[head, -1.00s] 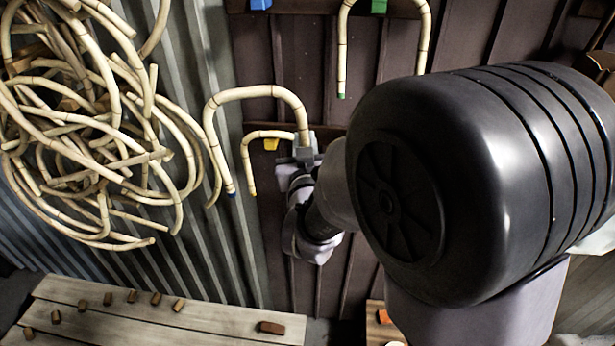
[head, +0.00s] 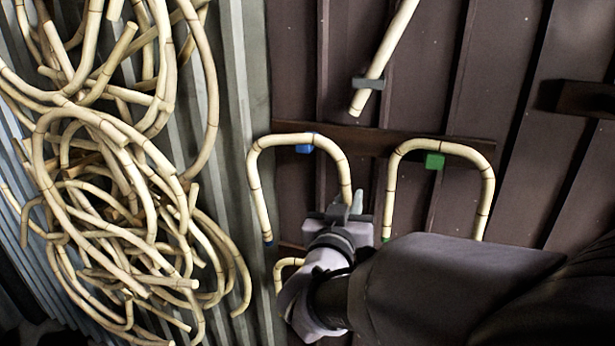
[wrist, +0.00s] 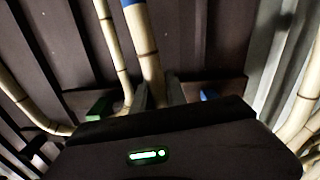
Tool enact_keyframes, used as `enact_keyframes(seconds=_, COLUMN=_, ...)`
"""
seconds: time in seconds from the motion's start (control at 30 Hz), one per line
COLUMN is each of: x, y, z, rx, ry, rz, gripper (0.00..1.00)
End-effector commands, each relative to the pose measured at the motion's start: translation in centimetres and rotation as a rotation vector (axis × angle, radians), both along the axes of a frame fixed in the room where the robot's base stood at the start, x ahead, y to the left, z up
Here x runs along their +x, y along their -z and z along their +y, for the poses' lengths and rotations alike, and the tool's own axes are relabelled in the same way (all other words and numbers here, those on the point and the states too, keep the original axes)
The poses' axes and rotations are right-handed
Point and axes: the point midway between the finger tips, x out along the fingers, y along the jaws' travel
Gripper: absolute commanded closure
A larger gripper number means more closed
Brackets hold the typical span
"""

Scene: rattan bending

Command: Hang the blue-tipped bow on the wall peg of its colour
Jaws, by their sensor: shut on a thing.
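The blue-tipped bow is a pale cane arch (head: 258,190) standing open side down in the head view, its left tip blue. Its crown crosses just over the blue peg (head: 306,149), which shows below the cane; I cannot tell whether they touch. My gripper (head: 343,207) is shut on the bow's right leg near its lower end. In the wrist view the held leg (wrist: 147,50) runs up between my fingers (wrist: 159,92) to a blue end. The blue peg (wrist: 208,95) shows right of the fingers there. The bow's crown is hidden in that view.
A green-tipped bow (head: 487,190) hangs on the green peg (head: 434,161) close at the right. Another bow (head: 284,264) shows partly behind my arm below. A straight cane (head: 387,50) is fixed above. A large cane tangle (head: 120,170) fills the left.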

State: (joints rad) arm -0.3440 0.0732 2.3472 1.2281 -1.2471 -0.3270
Motion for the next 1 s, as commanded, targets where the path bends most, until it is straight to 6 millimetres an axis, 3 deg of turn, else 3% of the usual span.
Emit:
enact_keyframes(seconds=0.7, x=6.5, y=0.3, z=-2.8, rx=0.0, ry=0.002, rz=-0.001, gripper=1.0)
enact_keyframes(seconds=1.0, x=7.8, y=1.6, z=-3.3, rx=0.001, ry=0.0, rz=-0.003, gripper=1.0)
